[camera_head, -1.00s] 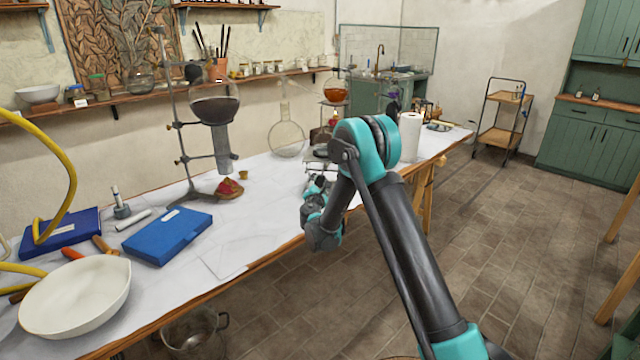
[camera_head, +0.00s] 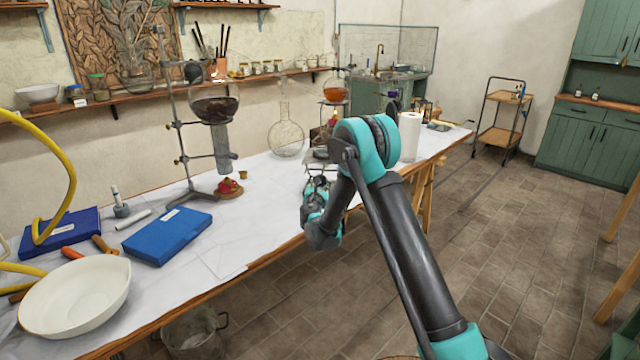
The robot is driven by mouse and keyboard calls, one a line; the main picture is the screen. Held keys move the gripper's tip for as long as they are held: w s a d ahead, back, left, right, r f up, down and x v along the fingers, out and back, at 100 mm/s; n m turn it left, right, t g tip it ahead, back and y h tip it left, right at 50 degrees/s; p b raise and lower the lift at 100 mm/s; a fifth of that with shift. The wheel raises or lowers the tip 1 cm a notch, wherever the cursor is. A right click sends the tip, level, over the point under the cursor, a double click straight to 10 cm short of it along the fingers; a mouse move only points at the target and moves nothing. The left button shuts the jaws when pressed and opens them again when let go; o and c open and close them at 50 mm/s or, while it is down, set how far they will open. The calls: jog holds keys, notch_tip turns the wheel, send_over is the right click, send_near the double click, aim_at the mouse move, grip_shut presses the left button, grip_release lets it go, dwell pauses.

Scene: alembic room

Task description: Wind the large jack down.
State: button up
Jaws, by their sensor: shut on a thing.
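The large jack (camera_head: 318,156) stands on the white-covered bench beyond my wrist. Its flat top plate and part of the frame below show; the rest is hidden behind my gripper and arm. My gripper (camera_head: 319,183) is at the jack's near side, low by the bench's front edge. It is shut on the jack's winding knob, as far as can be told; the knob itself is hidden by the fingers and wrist.
A round glass flask (camera_head: 286,139) stands left of the jack, and a paper roll (camera_head: 410,137) stands to the right. A stand holds a dark-filled flask (camera_head: 214,108). A blue case (camera_head: 168,236) and white bowl (camera_head: 75,296) lie nearer.

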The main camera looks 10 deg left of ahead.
jog(key=shift+o, duration=0.2)
jog(key=o, duration=1.2)
jog(key=shift+c, duration=0.2)
jog(key=shift+s, duration=0.1)
jog(key=s, duration=1.2)
jog(key=shift+w, duration=0.1)
